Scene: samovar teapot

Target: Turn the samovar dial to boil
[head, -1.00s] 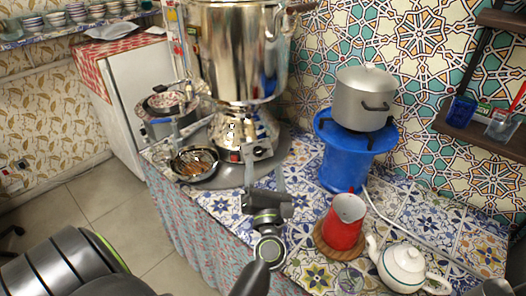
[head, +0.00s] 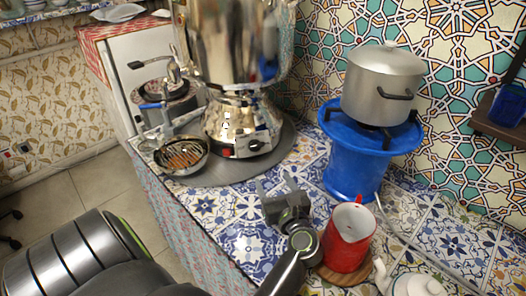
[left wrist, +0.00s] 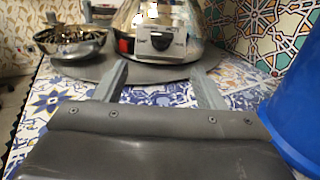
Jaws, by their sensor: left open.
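The shiny metal samovar (head: 226,50) stands on a round grey base plate (head: 215,178) on the tiled counter. Its dial (head: 256,146) is a small dark knob on a silver panel at the lower front. In the left wrist view the dial (left wrist: 160,42) is near the top centre, ahead of the fingers. Its setting is too small to read. My left gripper (head: 277,183) is open and empty, in front of the dial and apart from it. Its two fingers frame the panel from below in the left wrist view (left wrist: 161,82). My right gripper is not in view.
A metal bowl with a strainer (head: 182,156) is left of the samovar. A blue stand (head: 357,165) bearing a lidded pot (head: 382,85) is right of the gripper. A red jug (head: 348,240) and white teapot (head: 415,286) are near the front.

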